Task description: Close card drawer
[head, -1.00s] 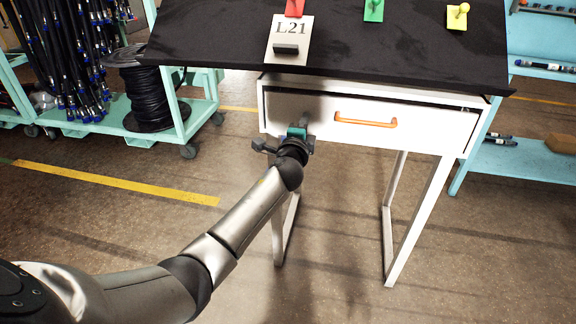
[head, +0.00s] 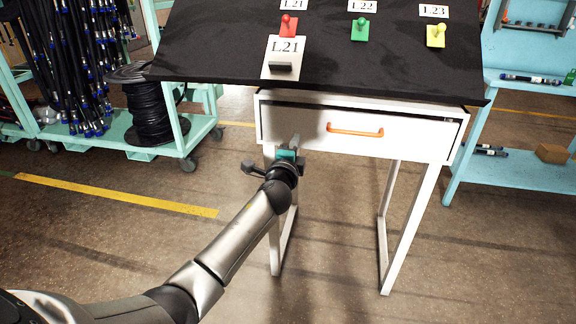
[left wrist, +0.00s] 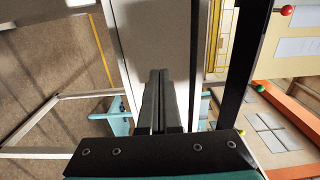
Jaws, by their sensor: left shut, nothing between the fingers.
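The white card drawer (head: 400,142) sits under the black tabletop and has an orange handle (head: 355,131) on its front. A dark gap shows along the top of its front, so it looks slightly open. My left gripper (head: 294,143) is at the lower left part of the drawer front, left of the handle. It is shut and empty, with its fingers pointing at the front. In the left wrist view, the shut fingers (left wrist: 161,82) lie over a pale panel (left wrist: 150,40), probably the drawer front. I cannot tell whether they touch it. My right gripper is out of view.
The black tabletop (head: 400,70) carries an L21 card (head: 284,56) and red (head: 288,27), green (head: 360,30) and yellow (head: 436,36) pegged pieces. A hose cart (head: 170,155) stands at left, a teal shelf (head: 510,172) at right. White table legs (head: 410,225) stand below.

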